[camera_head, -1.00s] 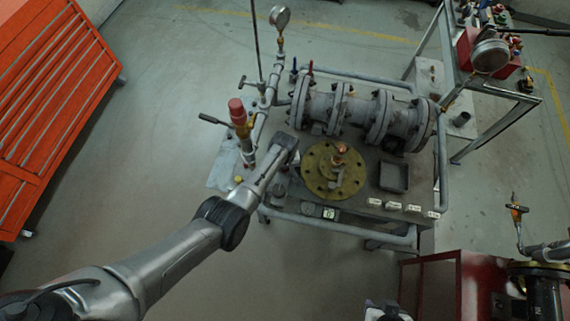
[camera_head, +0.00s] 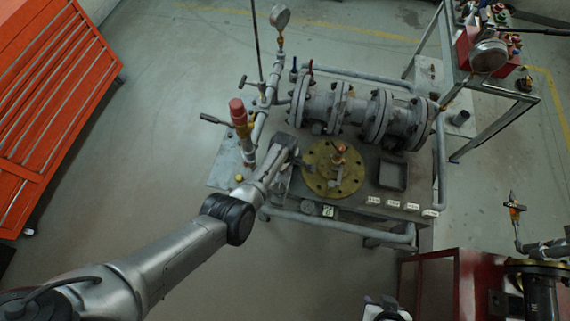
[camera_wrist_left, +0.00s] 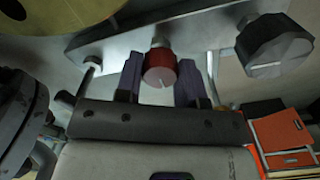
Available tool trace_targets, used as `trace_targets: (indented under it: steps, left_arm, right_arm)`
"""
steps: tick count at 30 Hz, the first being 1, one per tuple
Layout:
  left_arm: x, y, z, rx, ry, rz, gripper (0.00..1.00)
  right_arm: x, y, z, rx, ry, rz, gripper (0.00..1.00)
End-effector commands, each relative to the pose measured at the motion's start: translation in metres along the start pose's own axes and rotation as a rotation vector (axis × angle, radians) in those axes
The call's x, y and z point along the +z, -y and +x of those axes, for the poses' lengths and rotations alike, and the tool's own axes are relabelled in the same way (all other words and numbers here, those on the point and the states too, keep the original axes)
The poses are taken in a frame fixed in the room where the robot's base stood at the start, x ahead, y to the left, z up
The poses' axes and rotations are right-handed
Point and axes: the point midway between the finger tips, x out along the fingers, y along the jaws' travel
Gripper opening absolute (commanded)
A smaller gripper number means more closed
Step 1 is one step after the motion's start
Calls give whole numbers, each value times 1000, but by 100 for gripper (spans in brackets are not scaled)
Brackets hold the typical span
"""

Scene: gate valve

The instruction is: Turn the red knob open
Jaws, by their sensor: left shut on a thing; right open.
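The red knob (camera_wrist_left: 160,68) shows in the left wrist view on the underside edge of a grey metal plate. My left gripper (camera_wrist_left: 160,84) has one dark finger on each side of it and is shut on it. In the head view my left gripper (camera_head: 284,152) reaches the table's near left part, beside the brass flange; it hides the knob there. My right gripper (camera_head: 382,310) shows only in part at the bottom edge of the head view, open and away from the table.
The brass flange (camera_head: 333,170) and large grey pipe valve (camera_head: 360,112) stand on the table. A red-capped fitting (camera_head: 237,108) rises left of my left gripper. In the left wrist view a dark faceted knob (camera_wrist_left: 272,46) is to the right. Open floor lies left of the table.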

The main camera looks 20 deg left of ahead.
Motion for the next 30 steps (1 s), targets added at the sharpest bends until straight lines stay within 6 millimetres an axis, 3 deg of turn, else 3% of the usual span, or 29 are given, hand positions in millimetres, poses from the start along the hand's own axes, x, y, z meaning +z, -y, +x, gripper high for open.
trace_targets:
  steps: [15,16,18,24,30]
  left_arm:
    - [-1,0,0,1,-1,-17,12]
    - [-1,0,0,1,-1,-17,38]
    - [-1,0,0,1,-1,-16,44]
    - [0,0,0,0,-1,-16,61]
    - [0,0,0,0,0,-15,61]
  right_arm:
    - [1,-3,0,8,2,-10,43]
    - [1,-3,0,8,2,-10,43]
    - [1,-3,0,8,2,-10,43]
    - [1,-3,0,7,2,-9,43]
    - [0,-2,0,4,1,-5,43]
